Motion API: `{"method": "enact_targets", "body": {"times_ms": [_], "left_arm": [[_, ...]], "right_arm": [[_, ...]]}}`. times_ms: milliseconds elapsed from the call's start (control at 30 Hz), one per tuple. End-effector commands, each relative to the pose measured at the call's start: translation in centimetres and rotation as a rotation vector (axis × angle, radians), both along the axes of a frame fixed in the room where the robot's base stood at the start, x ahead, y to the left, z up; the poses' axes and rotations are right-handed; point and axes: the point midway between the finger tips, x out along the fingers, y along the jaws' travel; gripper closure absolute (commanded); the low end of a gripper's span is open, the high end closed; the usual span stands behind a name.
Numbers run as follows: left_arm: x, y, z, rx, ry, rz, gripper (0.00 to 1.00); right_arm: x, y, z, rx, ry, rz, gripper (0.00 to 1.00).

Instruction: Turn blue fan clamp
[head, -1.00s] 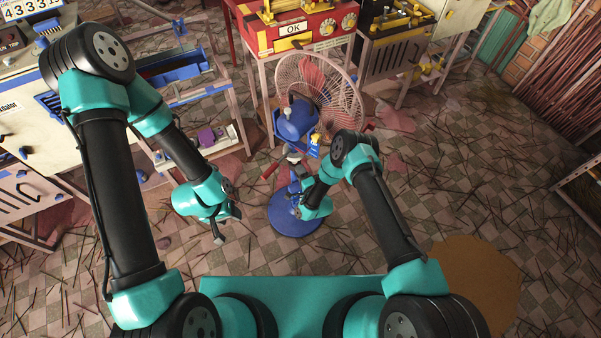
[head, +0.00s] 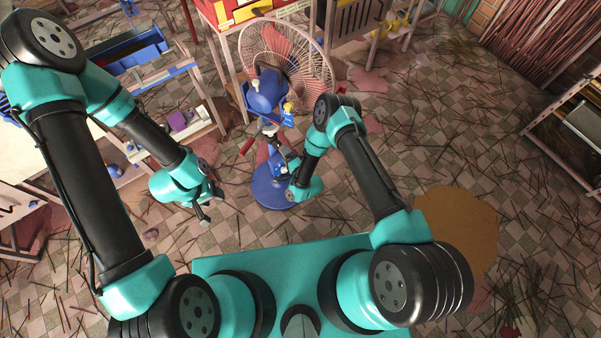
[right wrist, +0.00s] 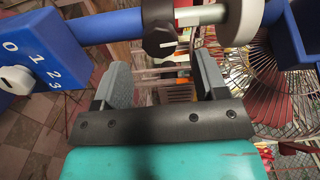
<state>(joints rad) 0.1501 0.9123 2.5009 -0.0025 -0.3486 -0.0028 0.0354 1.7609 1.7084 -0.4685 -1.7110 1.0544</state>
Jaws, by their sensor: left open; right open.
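A blue fan with a pale wire cage (head: 287,65) stands on a round blue base (head: 268,193) in the head view. A black clamp collar with a knob (right wrist: 160,41) sits on its blue pole (right wrist: 95,28) in the right wrist view. My right gripper (right wrist: 163,78) is open just short of the knob, with the knob between and beyond its fingers, apart from them. In the head view my right wrist overlaps the fan's pole, and the fingers are hard to make out. My left gripper (head: 205,214) is open and empty, left of the fan base.
A blue box with numbers and a white dial (right wrist: 30,62) is at left in the right wrist view; a white disc (right wrist: 257,22) is at right. Shelving with a blue tray (head: 125,53) stands left. Floor at right is mostly open.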

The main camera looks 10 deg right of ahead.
Motion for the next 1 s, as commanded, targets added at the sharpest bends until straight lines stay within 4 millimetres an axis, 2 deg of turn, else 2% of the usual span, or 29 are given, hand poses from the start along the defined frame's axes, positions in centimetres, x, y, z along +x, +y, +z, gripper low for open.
{"method": "enact_targets", "body": {"times_ms": [300,533,700,1000], "left_arm": [[0.0,0.0,0.0,0.000,0.000,0.000,0.49],[0.0,0.0,0.0,0.000,0.000,0.000,0.49],[0.0,0.0,0.0,0.000,0.000,0.000,0.49],[0.0,0.0,0.0,0.000,0.000,0.000,0.49]], "right_arm": [[-5.6,-2.8,0.0,0.002,0.005,-0.001,0.34],[-9.1,-4.6,-0.1,0.001,0.003,-0.002,0.34],[-10.4,-5.1,0.0,0.000,0.001,-0.001,0.34],[-10.6,-5.2,0.0,0.000,0.000,0.000,0.34]]}}
